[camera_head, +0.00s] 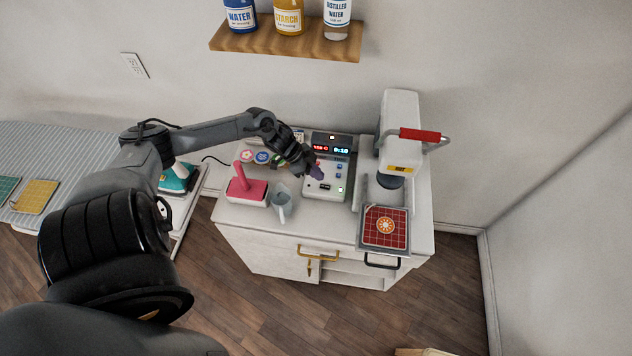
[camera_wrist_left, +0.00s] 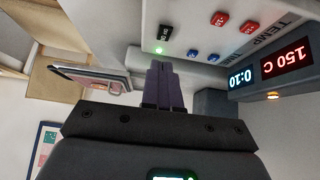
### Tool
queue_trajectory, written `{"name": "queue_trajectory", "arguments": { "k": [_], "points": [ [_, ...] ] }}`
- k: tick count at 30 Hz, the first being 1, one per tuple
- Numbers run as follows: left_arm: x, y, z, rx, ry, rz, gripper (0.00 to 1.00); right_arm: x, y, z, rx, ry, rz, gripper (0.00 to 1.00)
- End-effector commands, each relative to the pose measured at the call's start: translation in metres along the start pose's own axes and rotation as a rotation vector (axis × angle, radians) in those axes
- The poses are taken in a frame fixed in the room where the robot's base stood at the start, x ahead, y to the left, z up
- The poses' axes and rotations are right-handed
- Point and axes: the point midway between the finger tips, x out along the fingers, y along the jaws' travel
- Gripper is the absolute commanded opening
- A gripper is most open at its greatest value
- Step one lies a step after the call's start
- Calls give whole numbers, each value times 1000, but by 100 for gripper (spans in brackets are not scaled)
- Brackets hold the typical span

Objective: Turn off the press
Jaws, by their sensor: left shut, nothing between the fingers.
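The heat press (camera_head: 398,115) stands on the white cabinet, with a red handle (camera_head: 420,135) at its top. Its white control box (camera_head: 318,188) is left of it. The display reads 150 C in red and 0:10 in blue. In the left wrist view, the black power switch (camera_wrist_left: 165,32) and a lit green light (camera_wrist_left: 160,50) are on the box face, beside blue and red buttons. My left gripper (camera_head: 317,172) is over the box's left part; its purple fingers (camera_wrist_left: 164,80) are shut and empty. Any contact with the box is unclear.
A tray with a red checked cloth (camera_head: 385,237) sits in front of the press. A pink tool (camera_head: 246,188) and a clear jug (camera_head: 281,205) stand left of the box. A shelf of bottles (camera_head: 285,43) hangs above. A teal iron (camera_head: 176,179) is further left.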

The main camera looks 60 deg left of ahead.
Motion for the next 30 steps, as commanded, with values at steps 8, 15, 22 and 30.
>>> {"name": "queue_trajectory", "arguments": {
  "k": [8, 15, 22, 30],
  "points": [
    [26, 0, 20, -1, 1, 0, 0, 6, -1, 2, 2, 0, -2, 43],
    [33, 0, 27, 2, 0, 0, 0, 7, -1, 2, 1, 0, -1, 43],
    [33, 0, 28, 1, 0, 0, 0, 7, 1, 2, -4, -1, 3, 43],
    [51, 1, 21, 18, 36, 15, 0, 23, 1, 8, -7, 0, 5, 43]
  ]
}}
